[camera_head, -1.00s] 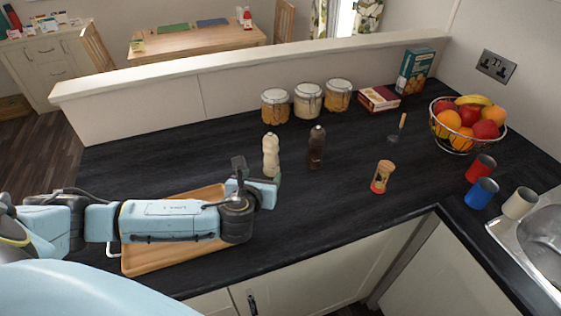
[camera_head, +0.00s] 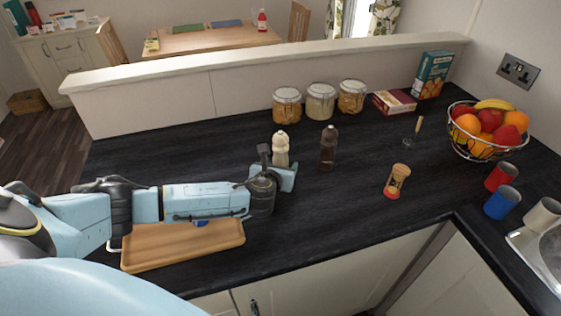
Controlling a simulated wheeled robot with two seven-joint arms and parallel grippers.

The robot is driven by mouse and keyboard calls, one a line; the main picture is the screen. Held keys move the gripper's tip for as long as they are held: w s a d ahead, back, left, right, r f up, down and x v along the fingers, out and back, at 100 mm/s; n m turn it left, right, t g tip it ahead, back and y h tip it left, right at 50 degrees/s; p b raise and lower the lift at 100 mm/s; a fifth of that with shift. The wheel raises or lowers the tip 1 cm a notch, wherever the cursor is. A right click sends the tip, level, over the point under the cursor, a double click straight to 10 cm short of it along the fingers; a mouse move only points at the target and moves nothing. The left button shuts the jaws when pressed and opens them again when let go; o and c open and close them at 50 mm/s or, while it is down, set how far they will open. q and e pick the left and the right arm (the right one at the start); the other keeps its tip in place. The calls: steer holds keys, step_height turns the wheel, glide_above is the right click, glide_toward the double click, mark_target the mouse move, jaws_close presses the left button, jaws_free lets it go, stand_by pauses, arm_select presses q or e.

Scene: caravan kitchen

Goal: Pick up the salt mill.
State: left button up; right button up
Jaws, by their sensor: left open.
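The salt mill, a cream-white bottle-shaped mill (camera_head: 281,146), stands upright on the dark worktop in the head view. My left gripper (camera_head: 278,166) is open at its near side. One finger is just left of the mill in the picture, and the other is in front of and right of its base. The gripper hides the mill's foot. I cannot tell whether the mill is between the fingers or whether they touch it. My right gripper is not in view.
A dark brown mill (camera_head: 328,150) stands close on the right. Several glass jars (camera_head: 320,101) stand behind, by the low wall (camera_head: 250,79). An hourglass (camera_head: 397,182) is further right. A wooden tray (camera_head: 150,258) with a small blue item lies below my left arm.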

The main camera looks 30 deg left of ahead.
mark_target(282, 135)
arm_select(q)
steer(key=x, duration=0.3)
steer(key=shift+w+f+b, duration=0.1)
steer(key=shift+f+b, duration=0.1)
steer(key=shift+b, duration=0.1)
steer(key=shift+w+a, duration=0.15)
steer(key=shift+w, duration=0.05)
steer(key=c, duration=1.2)
step_height(282, 135, up, 10)
steer(key=shift+p, duration=1)
